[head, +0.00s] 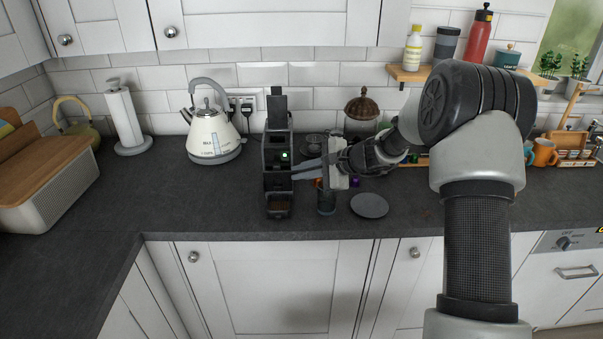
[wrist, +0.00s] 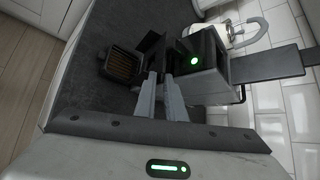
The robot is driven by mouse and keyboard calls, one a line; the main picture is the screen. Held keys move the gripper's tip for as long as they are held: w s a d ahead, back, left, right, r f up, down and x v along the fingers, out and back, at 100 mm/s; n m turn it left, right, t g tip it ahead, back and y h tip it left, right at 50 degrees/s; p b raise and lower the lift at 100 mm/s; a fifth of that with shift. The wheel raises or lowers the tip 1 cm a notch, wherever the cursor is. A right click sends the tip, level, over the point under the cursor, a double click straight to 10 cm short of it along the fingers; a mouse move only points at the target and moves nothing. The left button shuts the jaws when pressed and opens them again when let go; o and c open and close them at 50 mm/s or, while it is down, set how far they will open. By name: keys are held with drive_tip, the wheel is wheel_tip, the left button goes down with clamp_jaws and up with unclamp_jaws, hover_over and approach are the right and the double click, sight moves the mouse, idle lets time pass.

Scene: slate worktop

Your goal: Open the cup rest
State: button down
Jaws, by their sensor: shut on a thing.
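The dark coffee machine (head: 278,143) stands upright on the worktop, with a green light on its front. It also shows lying sideways in the wrist view (wrist: 206,72). Its slatted drip tray (wrist: 122,66) juts out at the bottom front. A thin dark flap, which looks like the cup rest (wrist: 150,44), stands out from the front between the tray and the green light. My gripper (head: 294,172) reaches in from the right at the machine's front. In the wrist view its two fingers (wrist: 160,76) are close together at the flap's edge and look shut on it. The exact contact is partly hidden.
A dark glass (head: 326,202) and a grey disc (head: 370,206) stand right of the machine, below my gripper. A lidded jar (head: 361,110) is behind my wrist. A white kettle (head: 213,135) stands left. The worktop left of the machine's front is clear.

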drive_tip(key=c, duration=2)
unclamp_jaws()
drive_tip(key=shift+w+a+r, duration=0.1)
drive_tip(key=shift+a+r, duration=0.1)
drive_tip(key=shift+r, duration=0.15)
drive_tip(key=shift+f, duration=0.1)
drive_tip(key=v, duration=1.7)
drive_tip(key=shift+s+d, duration=0.25)
drive_tip(key=s+a+r+n+g+h+p, duration=0.1)
drive_tip(key=s+a+r+n+h, duration=0.2)
drive_tip(key=s, duration=0.5)
drive_tip(key=s+r+n+h+p, duration=0.1)
drive_tip(key=s+r+n, duration=0.3)
drive_tip(key=s, duration=0.4)
drive_tip(key=s+a+r+n+g+h+p, duration=0.1)
drive_tip(key=s+a+r+n+h+p, duration=0.2)
drive_tip(key=s, duration=0.4)
drive_tip(key=s+d+n+h, duration=0.1)
drive_tip(key=s+d, duration=0.1)
drive_tip(key=s, duration=0.1)
drive_tip(key=s+d+r+n+h, duration=0.1)
drive_tip(key=s+d+n, duration=0.1)
drive_tip(key=s, duration=0.1)
drive_tip(key=s+d+n+t, duration=0.1)
drive_tip(key=s+d, duration=0.1)
drive_tip(key=s, duration=0.1)
drive_tip(key=shift+s+r+h, duration=0.25)
drive_tip(key=shift+s+h, duration=0.05)
drive_tip(key=shift+h, duration=0.1)
